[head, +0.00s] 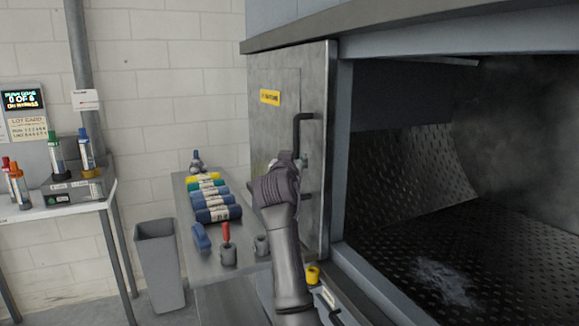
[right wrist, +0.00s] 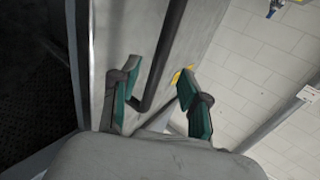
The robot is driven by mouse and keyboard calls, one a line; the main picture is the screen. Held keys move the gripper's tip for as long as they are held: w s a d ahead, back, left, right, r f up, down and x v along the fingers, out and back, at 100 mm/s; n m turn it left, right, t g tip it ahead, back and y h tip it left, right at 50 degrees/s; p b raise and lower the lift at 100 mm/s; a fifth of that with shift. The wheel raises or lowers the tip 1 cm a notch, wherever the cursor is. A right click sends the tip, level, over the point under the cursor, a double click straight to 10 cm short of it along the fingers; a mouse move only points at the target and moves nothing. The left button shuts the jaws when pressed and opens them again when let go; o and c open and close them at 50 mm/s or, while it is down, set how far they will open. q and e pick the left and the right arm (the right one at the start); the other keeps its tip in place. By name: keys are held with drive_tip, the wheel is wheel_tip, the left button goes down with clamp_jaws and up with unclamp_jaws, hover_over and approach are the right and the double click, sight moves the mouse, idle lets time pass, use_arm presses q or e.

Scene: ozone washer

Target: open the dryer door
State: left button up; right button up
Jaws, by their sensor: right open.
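The dryer door (head: 288,148) is a scuffed grey metal panel with a yellow label. It stands left of the dryer's wide opening, which is uncovered and shows a dark interior. A black bar handle (head: 298,130) is on the door. My right gripper (head: 297,162) is in front of the door at the handle and hides its lower middle. In the right wrist view my right gripper (right wrist: 160,88) is open, and the handle (right wrist: 163,55) runs between its teal-padded fingers in the picture. I cannot tell whether they touch it. My left gripper is out of view.
The dryer interior (head: 450,215) has a patterned dark floor with a pale patch. Left of the door, a grey shelf (head: 240,262) holds rolled coloured cloths (head: 212,198). A grey bin (head: 160,265) and a side table (head: 60,208) with bottles stand further left.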

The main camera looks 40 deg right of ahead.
drive_tip(key=v, duration=0.5)
drive_tip(key=shift+s+a, duration=0.25)
drive_tip(key=shift+f, duration=0.1)
